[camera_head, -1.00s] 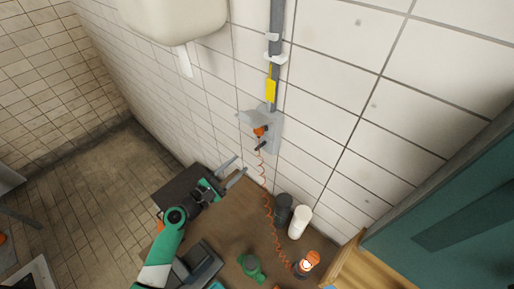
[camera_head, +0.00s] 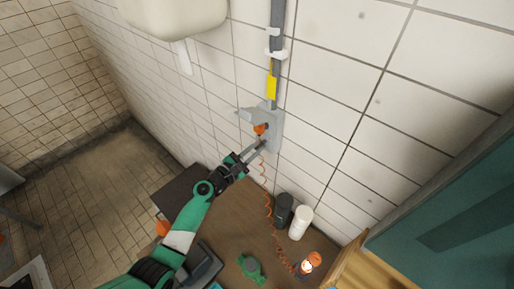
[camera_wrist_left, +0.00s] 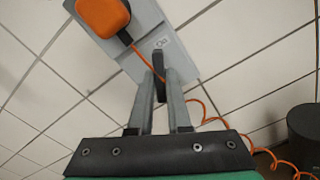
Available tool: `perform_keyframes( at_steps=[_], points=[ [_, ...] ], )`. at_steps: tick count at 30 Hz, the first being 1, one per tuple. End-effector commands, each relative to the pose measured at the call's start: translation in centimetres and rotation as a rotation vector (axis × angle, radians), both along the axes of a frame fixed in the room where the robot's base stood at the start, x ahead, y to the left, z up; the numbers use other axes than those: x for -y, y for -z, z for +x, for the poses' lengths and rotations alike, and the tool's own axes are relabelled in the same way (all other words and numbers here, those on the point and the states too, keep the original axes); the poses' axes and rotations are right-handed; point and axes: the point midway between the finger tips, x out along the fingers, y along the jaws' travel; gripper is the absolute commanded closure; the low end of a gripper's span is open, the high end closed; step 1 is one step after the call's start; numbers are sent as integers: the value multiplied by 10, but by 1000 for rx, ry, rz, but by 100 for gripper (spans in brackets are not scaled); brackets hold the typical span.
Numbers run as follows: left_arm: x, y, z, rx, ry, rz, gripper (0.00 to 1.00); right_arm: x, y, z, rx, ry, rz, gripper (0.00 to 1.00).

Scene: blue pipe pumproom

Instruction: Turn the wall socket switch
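The wall socket (camera_head: 272,130) is a grey plate on the white tiled wall, with a tilted grey cover and an orange plug (camera_head: 260,128). The plug also shows large at the top of the left wrist view (camera_wrist_left: 103,14). The switch is a small black lever (camera_wrist_left: 160,66) on the plate below the plug. My left gripper (camera_head: 262,144) reaches up to the socket from below left. Its two fingers (camera_wrist_left: 159,84) stand close on either side of the black lever and appear shut on it, hiding its sides. My right gripper is not in view.
A coiled orange cord (camera_head: 268,205) hangs from the plug to the brown worktop (camera_head: 235,215). A black cylinder (camera_head: 284,208), a white bottle (camera_head: 300,222) and an orange-topped item (camera_head: 309,262) stand below right. A grey conduit (camera_head: 276,60) runs up the wall above.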

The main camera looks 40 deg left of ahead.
Motion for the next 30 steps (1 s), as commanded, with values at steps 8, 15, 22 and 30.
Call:
perform_keyframes(
  at_steps=[8, 15, 22, 30],
  points=[
    [0, 0, 0, 0, 0, 0, 100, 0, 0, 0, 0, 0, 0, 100],
    [0, 0, 0, 0, 0, 13, 100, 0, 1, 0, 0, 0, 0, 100],
    [0, 1, 0, -1, 0, 94, 100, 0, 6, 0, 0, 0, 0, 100],
    [0, 2, 0, -6, 0, 298, 100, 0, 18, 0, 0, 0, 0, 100]
  ],
)
